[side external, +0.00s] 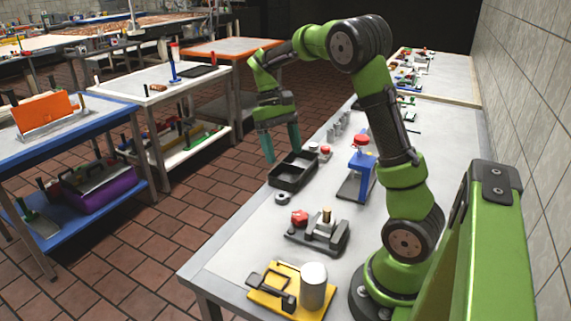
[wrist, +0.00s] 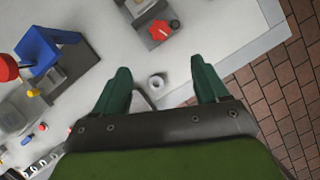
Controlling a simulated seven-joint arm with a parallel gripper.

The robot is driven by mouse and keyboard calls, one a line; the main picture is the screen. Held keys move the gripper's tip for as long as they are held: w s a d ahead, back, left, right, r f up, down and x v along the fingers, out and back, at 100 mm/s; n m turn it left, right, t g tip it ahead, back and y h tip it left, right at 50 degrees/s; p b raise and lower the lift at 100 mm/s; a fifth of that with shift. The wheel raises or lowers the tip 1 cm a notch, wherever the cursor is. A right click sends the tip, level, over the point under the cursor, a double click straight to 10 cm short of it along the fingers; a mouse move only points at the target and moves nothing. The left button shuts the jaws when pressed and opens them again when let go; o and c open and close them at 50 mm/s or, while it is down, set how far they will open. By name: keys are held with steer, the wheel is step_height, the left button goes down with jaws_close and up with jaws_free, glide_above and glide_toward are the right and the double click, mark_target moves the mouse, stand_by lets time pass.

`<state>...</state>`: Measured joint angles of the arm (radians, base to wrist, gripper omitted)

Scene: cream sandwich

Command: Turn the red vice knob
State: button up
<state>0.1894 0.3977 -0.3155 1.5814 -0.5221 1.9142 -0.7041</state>
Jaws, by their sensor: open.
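The red vice knob (side external: 299,217) sits at the left end of a dark grey vice (side external: 318,236) on the bench. In the wrist view the knob (wrist: 160,29) is a red lobed shape near the top, beyond my fingertips. My gripper (side external: 282,152) has green fingers spread apart with nothing between them. It is above the bench's left edge near the black tray, well behind the knob and apart from it. In the wrist view my gripper (wrist: 160,72) points toward the bench, with a small metal ring (wrist: 156,82) showing between its fingers.
A black tray (side external: 287,183) lies between my gripper and the vice. A blue press (side external: 362,178) with a red top stands to the right. A yellow base (side external: 262,296) with a white cylinder (side external: 313,286) is at the front.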

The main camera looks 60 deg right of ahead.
steer(key=shift+w+r, duration=0.1)
steer(key=shift+r, duration=0.15)
steer(key=shift+d, duration=0.1)
steer(key=shift+c, duration=1)
steer(key=shift+s+d+r+t+y, duration=0.2)
steer(key=shift+s+d+r, duration=0.1)
steer(key=shift+s+r, duration=0.25)
steer(key=shift+s+d+r+t+y, duration=0.1)
steer(key=shift+s+d+r+t, duration=0.15)
steer(key=shift+s+r, duration=0.25)
steer(key=shift+c, duration=0.4)
steer(key=n+t+h, duration=0.2)
steer(key=n+t, duration=0.1)
steer(key=n, duration=0.9)
glide_above(298, 215)
steer(key=f, duration=0.2)
step_height(298, 215, down, 16)
steer(key=shift+r, duration=0.1)
